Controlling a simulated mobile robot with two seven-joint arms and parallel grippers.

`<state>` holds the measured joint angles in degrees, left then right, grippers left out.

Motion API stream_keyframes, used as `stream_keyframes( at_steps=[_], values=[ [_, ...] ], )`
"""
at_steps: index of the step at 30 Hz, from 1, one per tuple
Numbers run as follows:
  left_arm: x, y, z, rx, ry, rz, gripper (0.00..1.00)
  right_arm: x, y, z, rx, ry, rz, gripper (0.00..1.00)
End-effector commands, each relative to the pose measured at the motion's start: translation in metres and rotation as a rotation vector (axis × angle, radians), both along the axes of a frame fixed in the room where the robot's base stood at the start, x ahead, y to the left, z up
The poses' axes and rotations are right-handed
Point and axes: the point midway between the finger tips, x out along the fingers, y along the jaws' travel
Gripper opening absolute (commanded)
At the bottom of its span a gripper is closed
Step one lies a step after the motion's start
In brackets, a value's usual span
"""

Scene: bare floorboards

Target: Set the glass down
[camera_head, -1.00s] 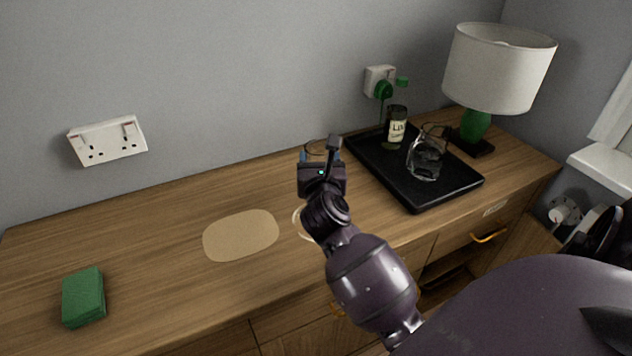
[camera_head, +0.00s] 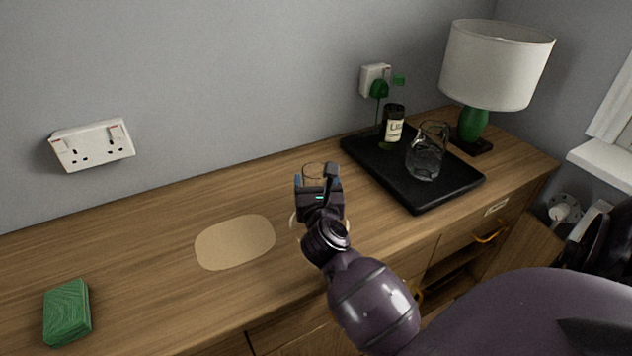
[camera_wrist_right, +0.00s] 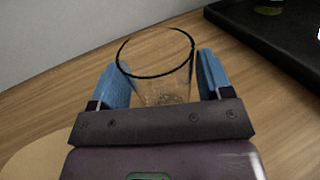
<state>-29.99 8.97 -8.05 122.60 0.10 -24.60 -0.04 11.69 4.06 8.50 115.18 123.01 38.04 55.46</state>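A clear glass with a dark-looking rim (camera_wrist_right: 158,62) stands between the blue finger pads of my right gripper (camera_wrist_right: 163,80) in the right wrist view. The pads appear to touch it on both sides. In the head view, the glass (camera_head: 314,171) shows just beyond my right gripper (camera_head: 318,182), over the wooden worktop (camera_head: 150,235). Its base is hidden, so I cannot tell whether it touches the wood. A tan oval mat (camera_head: 235,242) lies bare to the left of the gripper. My left gripper is out of view.
A black tray (camera_head: 420,200) to the right holds a labelled jar (camera_head: 393,124) and a glass jug (camera_head: 427,155). A lamp (camera_head: 497,65) stands behind it. A green sponge (camera_head: 67,312) lies at the left. A pale curved edge shows beside my right wrist. Wood around the mat is clear.

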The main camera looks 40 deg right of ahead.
Motion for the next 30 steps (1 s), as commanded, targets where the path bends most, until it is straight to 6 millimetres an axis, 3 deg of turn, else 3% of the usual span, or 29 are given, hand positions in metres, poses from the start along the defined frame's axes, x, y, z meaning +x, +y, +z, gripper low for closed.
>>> stream_keyframes(
  at_steps=[3, 13, 30],
  values=[
    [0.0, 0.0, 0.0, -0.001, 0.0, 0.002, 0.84, 0.0, 0.0, 0.001, -0.001, -0.001, 0.0, 0.85],
    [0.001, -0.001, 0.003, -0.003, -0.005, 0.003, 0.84, 0.0, 0.0, 0.006, 0.0, -0.002, 0.0, 0.85],
    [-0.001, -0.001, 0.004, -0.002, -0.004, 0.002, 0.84, -0.079, 0.056, 0.003, 0.002, 0.002, -0.001, 0.85]
  ],
)
